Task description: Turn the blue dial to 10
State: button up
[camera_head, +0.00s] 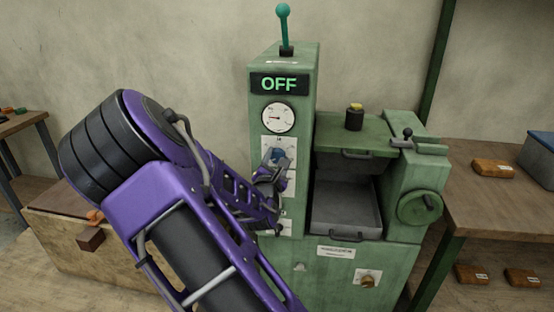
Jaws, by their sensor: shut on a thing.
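The blue dial (278,156) is on the front panel of the green machine (262,228), below the round white gauge. My gripper (272,164) is at the dial and shut on it. My purple arm reaches in from the lower left. The fingers and wrist hide much of the dial and part of its plate. The dial's setting cannot be read. An "OFF" display (279,84) shows above the gauge (278,117).
A teal-knobbed lever (284,28) stands on top of the machine. Right of the panel are an open grey tray bay (345,205) and a green handwheel (420,207). A brown knob (368,281) sits low. A wooden table (500,215) stands at right.

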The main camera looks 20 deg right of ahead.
grip_shut()
jog(key=m, duration=0.5)
jog(key=shift+m, duration=0.3)
jog(key=m+b, duration=0.1)
jog(key=m, duration=0.5)
jog(key=shift+d, duration=0.1)
jog(key=m, duration=0.6)
jog(key=shift+f+m, duration=0.1)
jog(key=shift+m, duration=0.3)
jog(key=m, duration=0.5)
jog(key=shift+m, duration=0.3)
